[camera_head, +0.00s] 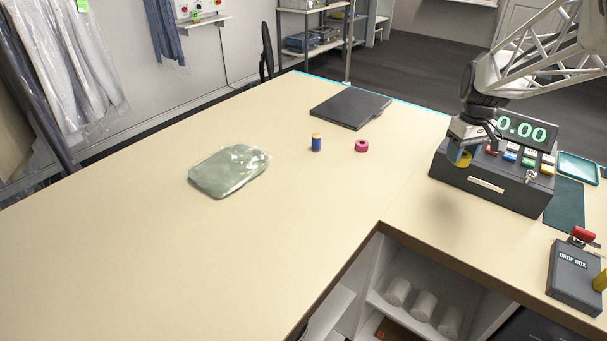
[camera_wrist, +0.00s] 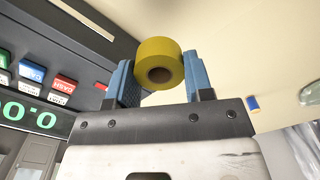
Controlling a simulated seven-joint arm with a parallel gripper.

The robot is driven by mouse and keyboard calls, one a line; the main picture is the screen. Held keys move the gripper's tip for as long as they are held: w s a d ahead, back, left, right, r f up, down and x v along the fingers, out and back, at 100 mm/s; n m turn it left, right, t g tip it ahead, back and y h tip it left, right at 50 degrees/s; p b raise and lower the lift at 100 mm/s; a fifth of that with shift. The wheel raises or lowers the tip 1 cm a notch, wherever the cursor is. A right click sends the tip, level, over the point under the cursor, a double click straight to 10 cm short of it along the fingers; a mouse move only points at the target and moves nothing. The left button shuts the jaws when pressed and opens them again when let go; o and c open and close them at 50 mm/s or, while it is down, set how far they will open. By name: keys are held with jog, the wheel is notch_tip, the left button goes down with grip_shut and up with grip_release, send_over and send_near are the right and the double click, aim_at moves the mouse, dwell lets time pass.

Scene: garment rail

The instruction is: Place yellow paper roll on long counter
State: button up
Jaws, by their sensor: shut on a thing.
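The yellow paper roll (camera_wrist: 160,60) is between the two blue fingers of my gripper (camera_wrist: 158,80) in the wrist view, with its hollow core facing the camera. My gripper is shut on it. In the head view, my gripper (camera_head: 462,152) holds the yellow roll (camera_head: 460,158) in front of the cash register, over the right side of the counter, and it looks raised above the top. The gripper partly hides the roll there. The long counter (camera_head: 150,240) is the beige surface stretching from the front left to the back.
The cash register (camera_head: 480,187) stands beside my gripper. On the counter lie a bagged green garment (camera_head: 229,171), a blue spool (camera_head: 316,143), a pink roll (camera_head: 361,146) and a dark flat panel (camera_head: 350,110). A drop box (camera_head: 575,277) is at right. The counter's left front is clear.

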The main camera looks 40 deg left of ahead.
jog(key=s+a+n, duration=0.1)
jog(key=s+a, duration=0.2)
jog(key=a, duration=0.7)
jog(key=s+a+n, duration=0.1)
jog(key=s+a, duration=0.3)
jog(key=a, duration=0.6)
jog(key=n, duration=0.3)
send_over(296, 184)
notch_tip(296, 184, down, 6)
jog(key=shift+r, duration=0.15)
jog(key=shift+f, duration=2)
jog(key=shift+f, duration=0.1)
jog(key=shift+f, duration=1.95)
jog(key=shift+f, duration=0.1)
